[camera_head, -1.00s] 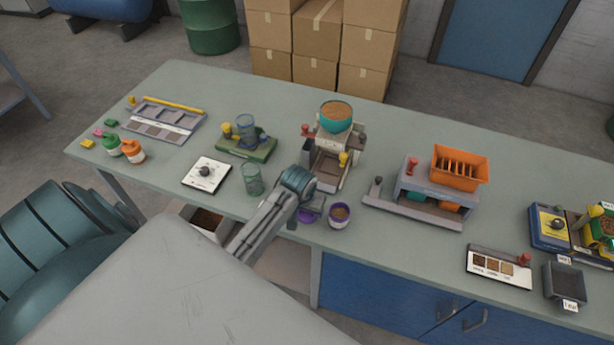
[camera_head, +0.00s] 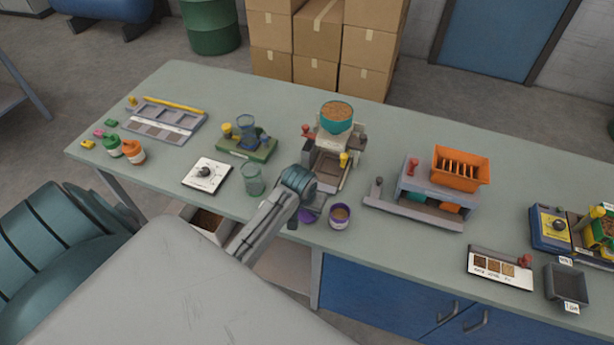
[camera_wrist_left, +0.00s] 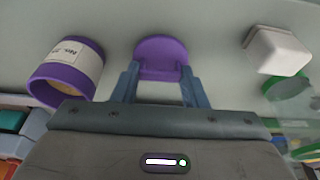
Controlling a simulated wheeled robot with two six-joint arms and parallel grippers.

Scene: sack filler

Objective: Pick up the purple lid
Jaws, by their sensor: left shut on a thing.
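The purple lid (camera_wrist_left: 161,56) is a flat round disc between the fingers of my left gripper (camera_wrist_left: 158,80) in the left wrist view. The fingers are closed against its two sides. In the head view the lid (camera_head: 306,215) shows only in part, beside my left gripper (camera_head: 303,216), with my arm covering the rest. I cannot tell whether it touches the table. A jar with a purple band and a white label (camera_wrist_left: 72,72) stands beside it, and it also shows in the head view (camera_head: 339,217). My right gripper is not in view.
A clear green-rimmed cup (camera_head: 252,179) and a white scale (camera_head: 207,173) are left of my gripper. The filler stand (camera_head: 328,165) is just behind it. An orange-topped divider unit (camera_head: 430,190) is to the right. The table front edge is close.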

